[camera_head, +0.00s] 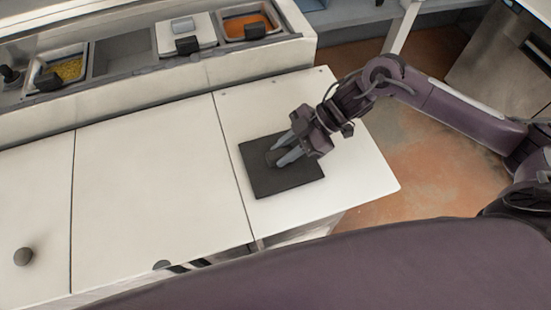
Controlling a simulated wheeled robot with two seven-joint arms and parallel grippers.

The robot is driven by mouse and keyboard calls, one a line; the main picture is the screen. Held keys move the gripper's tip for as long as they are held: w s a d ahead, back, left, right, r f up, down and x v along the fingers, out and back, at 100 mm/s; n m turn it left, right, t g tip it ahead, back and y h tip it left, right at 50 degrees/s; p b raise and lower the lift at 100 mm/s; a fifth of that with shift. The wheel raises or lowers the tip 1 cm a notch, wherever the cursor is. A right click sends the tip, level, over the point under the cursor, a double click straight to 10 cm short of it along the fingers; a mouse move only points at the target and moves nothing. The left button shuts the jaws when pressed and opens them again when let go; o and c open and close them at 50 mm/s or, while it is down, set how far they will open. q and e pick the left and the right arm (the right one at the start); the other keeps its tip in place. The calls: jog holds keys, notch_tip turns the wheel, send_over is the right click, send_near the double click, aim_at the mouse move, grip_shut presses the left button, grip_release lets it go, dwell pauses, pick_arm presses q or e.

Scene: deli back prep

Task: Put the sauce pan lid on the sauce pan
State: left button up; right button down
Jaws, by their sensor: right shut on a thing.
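My right gripper (280,153) reaches in from the right and is shut on a small dark part (273,158) at a flat black square plate (290,183). The plate lies on the right part of the white counter, and I cannot tell whether it is the sauce pan lid. The fingers hide part of the gripped piece. No round sauce pan is clear in view. In the back row are a pan of orange food (245,23), a pan of yellow food (70,68) and a pale cover with a grey handle (185,34). My left gripper is out of view.
The white counter (150,185) has wide free room left of the black plate. A raised ledge (150,100) runs along the back before the pans. Reddish floor (400,150) lies beyond the right edge.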

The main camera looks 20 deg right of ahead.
jog(key=shift+r, duration=0.25)
jog(key=shift+r+p, duration=1.7)
jog(key=shift+p, duration=0.1)
